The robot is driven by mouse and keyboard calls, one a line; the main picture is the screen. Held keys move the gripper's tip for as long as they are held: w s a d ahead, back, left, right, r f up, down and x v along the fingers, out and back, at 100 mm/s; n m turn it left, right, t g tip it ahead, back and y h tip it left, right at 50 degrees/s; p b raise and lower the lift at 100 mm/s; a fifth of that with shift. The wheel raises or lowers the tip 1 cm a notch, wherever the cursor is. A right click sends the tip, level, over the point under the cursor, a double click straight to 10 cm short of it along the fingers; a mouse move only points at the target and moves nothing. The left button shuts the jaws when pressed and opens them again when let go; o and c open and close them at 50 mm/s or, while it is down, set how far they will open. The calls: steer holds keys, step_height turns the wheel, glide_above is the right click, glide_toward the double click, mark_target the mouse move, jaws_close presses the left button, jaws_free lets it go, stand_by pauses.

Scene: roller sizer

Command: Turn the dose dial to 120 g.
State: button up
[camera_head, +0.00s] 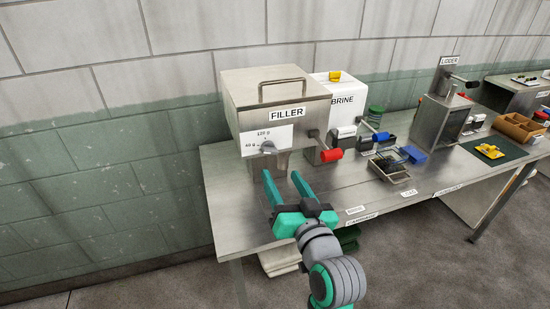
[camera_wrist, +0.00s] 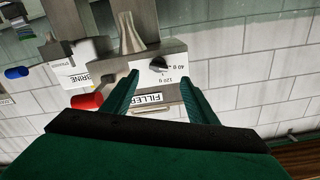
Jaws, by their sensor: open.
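The filler (camera_head: 275,95) is a steel box with a handle on its lid, at the left end of the table. Its dose dial (camera_head: 268,147) is a small grey knob on a white plate (camera_head: 283,136) marked 120 g above and what looks like 40 g at the left. The dial (camera_wrist: 158,66) shows upside down in the wrist view, between the fingers. Which mark it points to is too small to tell surely. My gripper (camera_head: 281,178) is open and empty, in front of and below the dial. Its fingers (camera_wrist: 158,84) stand apart from the knob.
A red-handled crank (camera_head: 330,154) sticks out at the filler's right. The white brine box (camera_head: 340,108) stands beyond it. A wire basket (camera_head: 393,170) and the lidder (camera_head: 440,115) are further right. The table's front left (camera_head: 232,210) is bare.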

mark_target(270, 151)
steer(key=x, duration=0.9)
steer(key=shift+w+d, duration=0.15)
steer(key=shift+w, duration=0.05)
